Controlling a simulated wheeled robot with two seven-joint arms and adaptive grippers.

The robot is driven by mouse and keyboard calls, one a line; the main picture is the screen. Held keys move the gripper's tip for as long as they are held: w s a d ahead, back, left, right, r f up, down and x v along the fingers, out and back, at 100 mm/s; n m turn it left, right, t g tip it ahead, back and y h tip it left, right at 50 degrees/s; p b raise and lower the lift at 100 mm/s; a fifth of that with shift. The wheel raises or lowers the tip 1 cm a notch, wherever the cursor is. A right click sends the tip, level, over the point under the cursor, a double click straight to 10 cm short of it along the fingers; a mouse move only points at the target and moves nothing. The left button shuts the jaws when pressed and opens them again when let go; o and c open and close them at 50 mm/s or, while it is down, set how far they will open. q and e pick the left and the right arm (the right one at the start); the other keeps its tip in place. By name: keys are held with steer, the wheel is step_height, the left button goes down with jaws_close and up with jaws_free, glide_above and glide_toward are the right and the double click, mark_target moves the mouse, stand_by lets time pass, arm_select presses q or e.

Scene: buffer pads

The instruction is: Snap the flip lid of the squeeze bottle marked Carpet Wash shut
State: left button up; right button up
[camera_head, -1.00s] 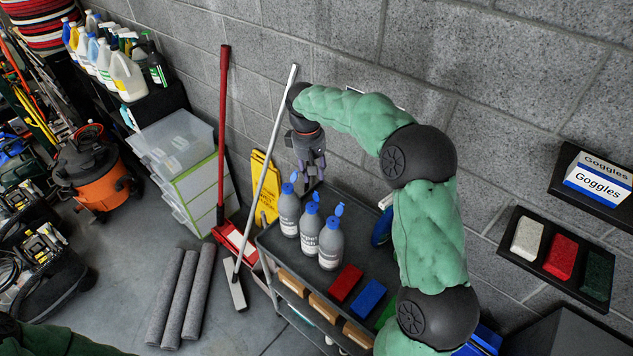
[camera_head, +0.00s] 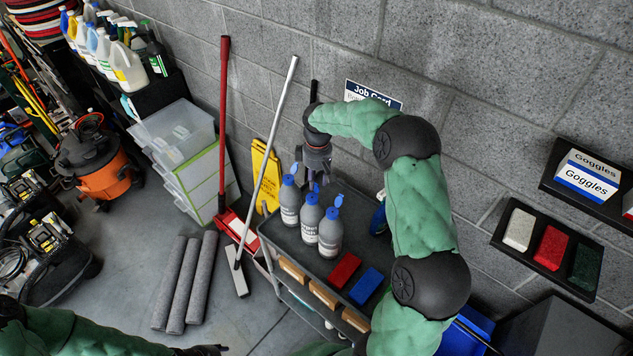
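Three grey squeeze bottles with blue flip lids stand upright in a row on the grey cart top: a left one (camera_head: 289,205), a middle one (camera_head: 310,225) and a right one (camera_head: 330,238). The labels are small; the middle one seems to read Carpet Wash, but I cannot be sure. My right gripper (camera_head: 314,178) points down just behind and above the left and middle bottles, with no clear contact. Its finger gap is unclear. My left gripper (camera_head: 208,350) barely shows at the bottom edge, away from the cart.
A red pad (camera_head: 344,270) and a blue pad (camera_head: 367,286) lie on the cart (camera_head: 290,250) in front of the bottles. Mop handles and a yellow sign (camera_head: 264,178) stand left of it. Grey rolls (camera_head: 185,285) lie on the floor. The wall is behind.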

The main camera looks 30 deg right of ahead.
mark_target(315, 191)
steer(key=shift+f, duration=1.1)
jaws_close()
steer(key=shift+a, duration=0.1)
steer(key=h+b, duration=0.2)
steer(key=b, duration=0.2)
steer(key=a+t+h+b, duration=0.1)
steer(key=b, duration=0.3)
steer(key=a+t+h+b, duration=0.1)
steer(key=h+b, duration=0.1)
steer(key=b, duration=0.2)
steer(key=shift+s+f+h+b, duration=0.3)
steer(key=shift+s, duration=0.1)
steer(key=shift+a+r+t+h+b, duration=0.1)
steer(key=shift+a+t+h+b, duration=0.15)
steer(key=shift+h+b, duration=0.6)
steer(key=shift+s+y, duration=0.1)
steer(key=shift+y, duration=0.15)
